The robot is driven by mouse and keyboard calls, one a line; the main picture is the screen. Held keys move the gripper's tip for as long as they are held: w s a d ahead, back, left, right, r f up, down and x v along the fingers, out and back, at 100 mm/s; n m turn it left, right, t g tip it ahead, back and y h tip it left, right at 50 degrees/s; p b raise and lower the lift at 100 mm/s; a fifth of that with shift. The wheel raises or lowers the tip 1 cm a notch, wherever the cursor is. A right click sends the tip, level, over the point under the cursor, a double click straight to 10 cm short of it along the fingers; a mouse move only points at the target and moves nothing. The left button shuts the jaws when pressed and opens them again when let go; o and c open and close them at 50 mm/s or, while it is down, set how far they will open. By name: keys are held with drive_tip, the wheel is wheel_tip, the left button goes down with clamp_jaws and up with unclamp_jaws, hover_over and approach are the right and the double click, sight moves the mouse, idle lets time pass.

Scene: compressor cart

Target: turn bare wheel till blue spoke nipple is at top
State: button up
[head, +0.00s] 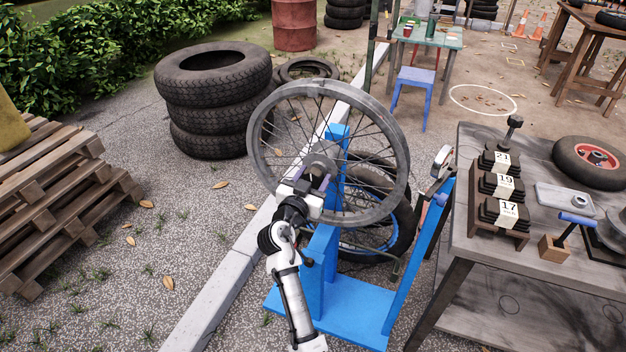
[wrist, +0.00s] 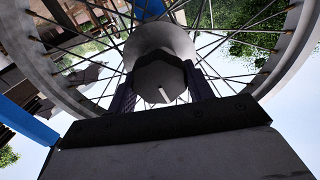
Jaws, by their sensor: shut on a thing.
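The bare wheel (head: 402,150) has a grey rim and thin dark spokes. It stands upright and a little tilted in the picture, mounted at a blue stand (head: 345,308). My gripper (head: 312,184) is at the wheel's middle, shut on the hub's near end. In the wrist view, the grey hub (wrist: 160,45) lies between my two dark fingers, with a small pale pin at its end. The rim also shows in the wrist view (wrist: 288,60). I cannot make out a blue spoke nipple in either view.
A second wheel with a tyre (head: 399,238) is behind the stand. A workbench (head: 470,232) to the right carries numbered dark blocks (head: 503,186) and a red-hubbed wheel (head: 590,160). Stacked tyres (head: 213,90) and pallets (head: 60,200) are on the left.

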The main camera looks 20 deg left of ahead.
drive_tip(key=m+b, duration=0.1)
drive_tip(key=b, duration=0.2)
drive_tip(key=shift+f+m+b, duration=0.3)
drive_tip(key=shift+f, duration=0.05)
drive_tip(key=m+b, duration=0.2)
drive_tip(key=b, duration=0.2)
drive_tip(key=shift+m, duration=0.3)
drive_tip(key=m+b, duration=0.3)
drive_tip(key=b, duration=0.2)
drive_tip(key=shift+m+b, duration=0.35)
drive_tip(key=shift+m, duration=0.05)
drive_tip(key=shift+d+r+m+b, duration=0.1)
drive_tip(key=shift+r+m+b, duration=0.05)
drive_tip(key=shift+m+b, duration=0.7)
drive_tip(key=shift+r, duration=0.1)
drive_tip(key=o, duration=1.4)
drive_tip(key=shift+s, duration=0.1)
